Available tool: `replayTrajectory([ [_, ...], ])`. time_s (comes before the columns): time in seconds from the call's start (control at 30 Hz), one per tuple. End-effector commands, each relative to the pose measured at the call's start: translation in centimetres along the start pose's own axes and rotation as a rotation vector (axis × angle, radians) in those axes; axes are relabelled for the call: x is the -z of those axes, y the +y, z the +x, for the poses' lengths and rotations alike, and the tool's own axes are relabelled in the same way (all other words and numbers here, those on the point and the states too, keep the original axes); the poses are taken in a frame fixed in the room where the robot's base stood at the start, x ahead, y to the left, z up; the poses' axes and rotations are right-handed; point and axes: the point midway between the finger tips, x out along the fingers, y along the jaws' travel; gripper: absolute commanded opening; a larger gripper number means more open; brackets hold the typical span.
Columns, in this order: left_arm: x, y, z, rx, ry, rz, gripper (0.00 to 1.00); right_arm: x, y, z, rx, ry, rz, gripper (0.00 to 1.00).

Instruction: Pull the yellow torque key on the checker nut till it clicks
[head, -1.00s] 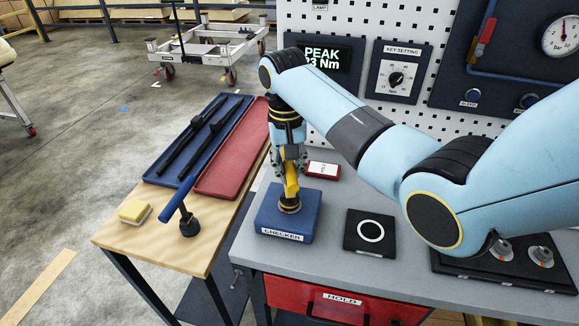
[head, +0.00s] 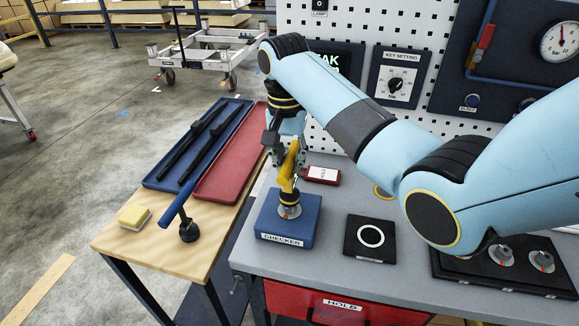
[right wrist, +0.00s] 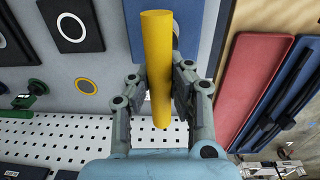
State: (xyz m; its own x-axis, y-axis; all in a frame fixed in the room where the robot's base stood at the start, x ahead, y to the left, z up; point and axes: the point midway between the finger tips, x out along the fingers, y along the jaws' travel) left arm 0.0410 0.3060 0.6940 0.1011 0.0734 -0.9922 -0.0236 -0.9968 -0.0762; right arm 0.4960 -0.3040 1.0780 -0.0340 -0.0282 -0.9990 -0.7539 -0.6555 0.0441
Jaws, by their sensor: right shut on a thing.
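The yellow torque key (head: 288,172) stands tilted on the checker nut (head: 289,208), on top of the blue checker block (head: 272,222). My right gripper (head: 285,158) is shut on the key's upper part. In the right wrist view the yellow key (right wrist: 157,60) runs between the two fingers of my right gripper (right wrist: 160,80), and the nut is hidden. The peak display (head: 331,62) on the pegboard is partly covered by my right arm, so its number cannot be read. My left gripper is not in view.
A black pad with a white ring (head: 370,236) lies right of the checker. A small red box (head: 322,174) lies behind it. On the wooden table are a blue tray (head: 160,172), a red tray (head: 217,180), a blue-handled tool (head: 174,206) and a yellow sponge (head: 134,215).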

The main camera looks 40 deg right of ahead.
Motion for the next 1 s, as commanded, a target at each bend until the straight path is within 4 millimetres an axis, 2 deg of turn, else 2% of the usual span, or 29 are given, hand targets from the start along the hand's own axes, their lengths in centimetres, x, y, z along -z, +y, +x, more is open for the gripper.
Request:
replayTrajectory([
  [0.6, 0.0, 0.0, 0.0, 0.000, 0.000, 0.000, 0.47, 0.0, 0.1, -4.0, 0.002, 0.002, -0.001, 0.00],
  [1.0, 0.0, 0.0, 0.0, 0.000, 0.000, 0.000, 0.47, 0.0, 0.2, -4.3, 0.002, 0.001, -0.001, 0.00],
])
